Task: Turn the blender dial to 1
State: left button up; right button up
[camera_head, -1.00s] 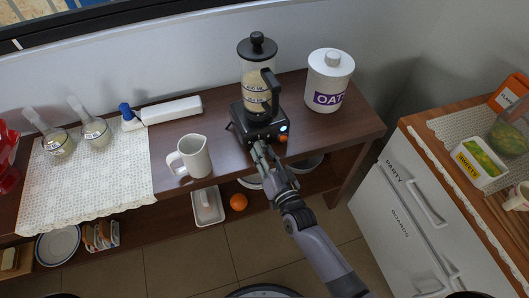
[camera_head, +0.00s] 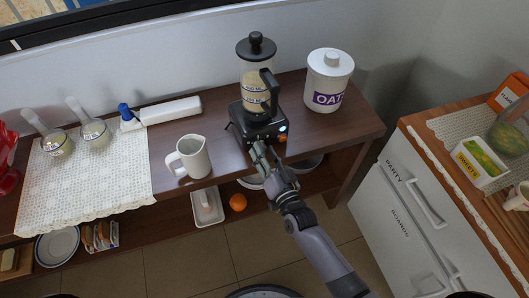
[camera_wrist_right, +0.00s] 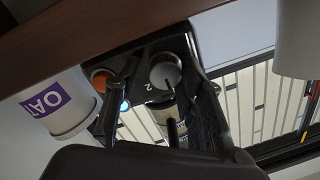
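The blender (camera_head: 257,85) stands on the wooden shelf, with a clear jar and a black base (camera_head: 250,124). Its grey round dial (camera_wrist_right: 165,71) has a dark pointer line and shows in the right wrist view, with a "2" printed beside it. An orange button (camera_wrist_right: 100,78) and a lit blue light (camera_wrist_right: 125,105) are beside the dial. My right gripper (camera_head: 262,153) is at the front of the base. In the right wrist view its fingers (camera_wrist_right: 158,78) are apart, one on each side of the dial; contact cannot be told. In the head view the gripper hides the dial. My left gripper is not in view.
A white oats canister (camera_head: 329,82) stands right of the blender. A white pitcher (camera_head: 190,158) stands to its left, near the shelf's front edge. Two flasks (camera_head: 93,127) stand on a lace mat (camera_head: 120,180). The lower shelf holds an orange (camera_head: 238,202).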

jog(key=shift+o, duration=0.2)
jog(key=shift+s+a+r, duration=0.15)
jog(key=shift+a+r, duration=0.1)
jog(key=shift+d+f, duration=0.1)
jog(key=v, duration=1.2)
jog(key=s+d+f+n+g+h, duration=0.1)
jog(key=s+d+f+g, duration=0.2)
jog(key=f, duration=0.7)
jog(key=s+d+f+n+g+h, duration=0.1)
jog(key=s+d+f+g+h, duration=0.2)
jog(key=f, duration=0.6)
jog(key=s+d+f+n+g, duration=0.1)
jog(key=s+d+f+g, duration=0.2)
jog(key=f, duration=0.7)
jog(key=s+d+f+g+h, duration=0.1)
jog(key=s+d+f+g, duration=0.1)
jog(key=s, duration=0.6)
jog(key=s+d+f+n+g+h, duration=0.1)
jog(key=s+d+f+g, duration=0.1)
jog(key=s+d+f, duration=0.2)
jog(key=s+d+f+g+h, duration=0.1)
jog(key=s+d+f+g, duration=0.1)
jog(key=s+f, duration=0.5)
jog(key=s+d, duration=0.1)
jog(key=s, duration=0.5)
jog(key=shift+d+n+g, duration=0.3)
